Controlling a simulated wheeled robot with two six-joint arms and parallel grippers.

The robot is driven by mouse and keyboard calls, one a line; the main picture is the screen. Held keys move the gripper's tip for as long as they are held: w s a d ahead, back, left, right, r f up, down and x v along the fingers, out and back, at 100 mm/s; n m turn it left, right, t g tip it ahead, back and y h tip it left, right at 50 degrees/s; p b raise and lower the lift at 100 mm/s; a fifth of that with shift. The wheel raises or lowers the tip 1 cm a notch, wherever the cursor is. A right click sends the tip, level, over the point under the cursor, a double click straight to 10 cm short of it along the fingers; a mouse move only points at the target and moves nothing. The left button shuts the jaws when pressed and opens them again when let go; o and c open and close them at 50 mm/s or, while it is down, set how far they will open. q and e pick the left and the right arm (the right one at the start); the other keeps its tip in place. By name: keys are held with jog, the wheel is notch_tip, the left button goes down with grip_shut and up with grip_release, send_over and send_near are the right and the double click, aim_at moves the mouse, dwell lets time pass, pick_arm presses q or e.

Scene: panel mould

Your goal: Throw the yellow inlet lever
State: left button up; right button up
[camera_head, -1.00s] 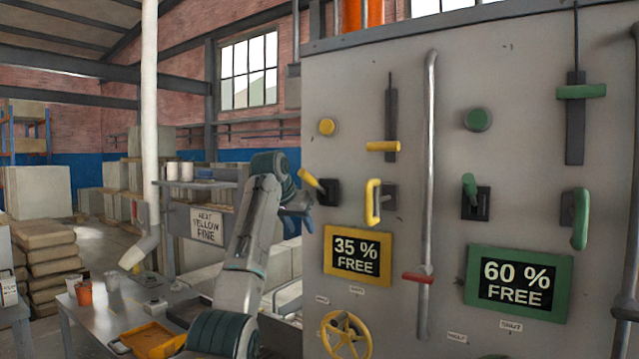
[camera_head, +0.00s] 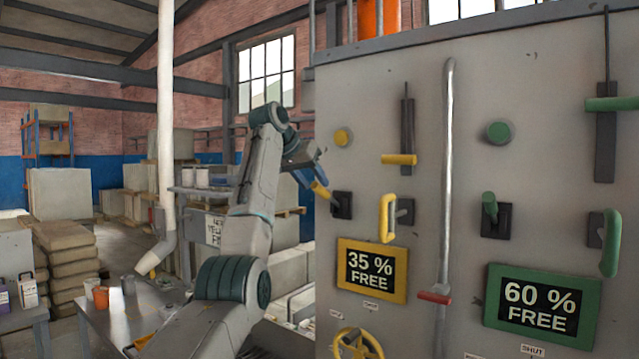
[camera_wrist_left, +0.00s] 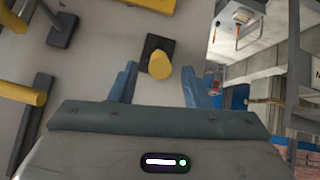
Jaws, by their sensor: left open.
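A yellow lever (camera_head: 321,190) juts from a black plate (camera_head: 342,206) on the grey panel's left part, its end pointing up and left. My left gripper (camera_head: 311,172) is open at the lever's outer end, with blue fingers. In the left wrist view, the lever's round yellow end (camera_wrist_left: 160,66) shows ahead between the two spread fingers of the gripper (camera_wrist_left: 157,82). Whether a finger touches it I cannot tell. My right gripper is not in view.
Near the lever are a yellow button (camera_head: 343,137), a yellow slider handle (camera_head: 399,159), a yellow loop handle (camera_head: 387,218) and a "35 % FREE" sign (camera_head: 371,270). A grey pipe (camera_head: 446,180) separates them from green controls. A table with cups (camera_head: 101,297) stands at left.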

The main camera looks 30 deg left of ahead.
aim_at(319, 189)
pick_arm(q)
jog(key=p+x, duration=0.1)
jog(key=x, duration=0.1)
jog(key=shift+w+f, duration=0.15)
jog(key=shift+w, duration=0.2)
jog(key=shift+w+d+f, duration=0.15)
jog(key=shift+w+f, duration=0.15)
jog(key=shift+f, duration=0.2)
grip_shut()
